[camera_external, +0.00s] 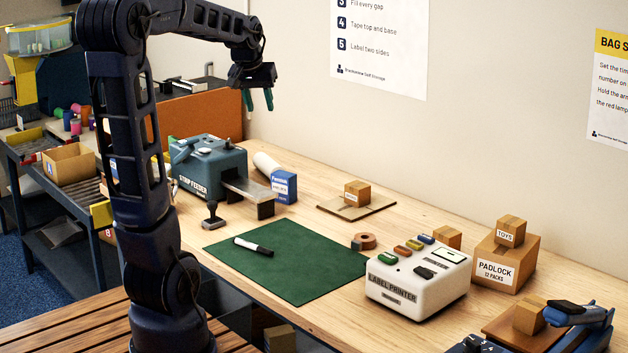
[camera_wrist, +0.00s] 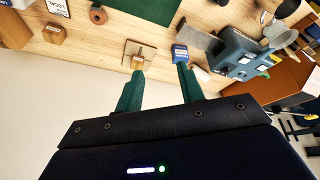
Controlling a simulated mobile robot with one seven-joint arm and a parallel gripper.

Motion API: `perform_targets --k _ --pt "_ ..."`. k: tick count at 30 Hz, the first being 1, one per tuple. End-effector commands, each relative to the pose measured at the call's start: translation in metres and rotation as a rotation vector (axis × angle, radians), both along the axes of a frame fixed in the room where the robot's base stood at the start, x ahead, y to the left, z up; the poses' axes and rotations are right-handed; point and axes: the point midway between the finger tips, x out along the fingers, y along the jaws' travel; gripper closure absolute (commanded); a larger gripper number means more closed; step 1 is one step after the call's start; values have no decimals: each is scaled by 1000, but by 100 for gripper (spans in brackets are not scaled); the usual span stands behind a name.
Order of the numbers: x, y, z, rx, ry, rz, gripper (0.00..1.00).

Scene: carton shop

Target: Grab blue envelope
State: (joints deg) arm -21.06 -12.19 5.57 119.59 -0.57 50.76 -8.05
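I can make out no blue envelope in either view. The nearest match in colour is a small upright blue box (camera_external: 284,187) with a white label, beside the strip feeder; it also shows in the wrist view (camera_wrist: 180,53). My gripper (camera_external: 257,102) is high above the back of the bench, near the wall. Its two green fingers are apart with nothing between them, as the wrist view (camera_wrist: 161,72) also shows. The blue box is well below and beyond the fingertips.
The teal strip feeder (camera_external: 208,165) stands left of the box. A hand stamp (camera_external: 212,216), a marker (camera_external: 253,246) on a green mat (camera_external: 300,270), a label printer (camera_external: 418,283) and small cartons (camera_external: 500,262) occupy the bench. Bare wood lies behind the mat.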

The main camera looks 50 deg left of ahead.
Motion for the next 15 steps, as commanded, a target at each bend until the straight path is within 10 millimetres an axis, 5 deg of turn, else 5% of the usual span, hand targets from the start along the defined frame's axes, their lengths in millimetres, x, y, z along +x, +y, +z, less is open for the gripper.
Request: perform_targets --k 6,15 --pt "31 91 -9 -6 5 157 62" --pt "50 223 -34 -6 11 364 62"
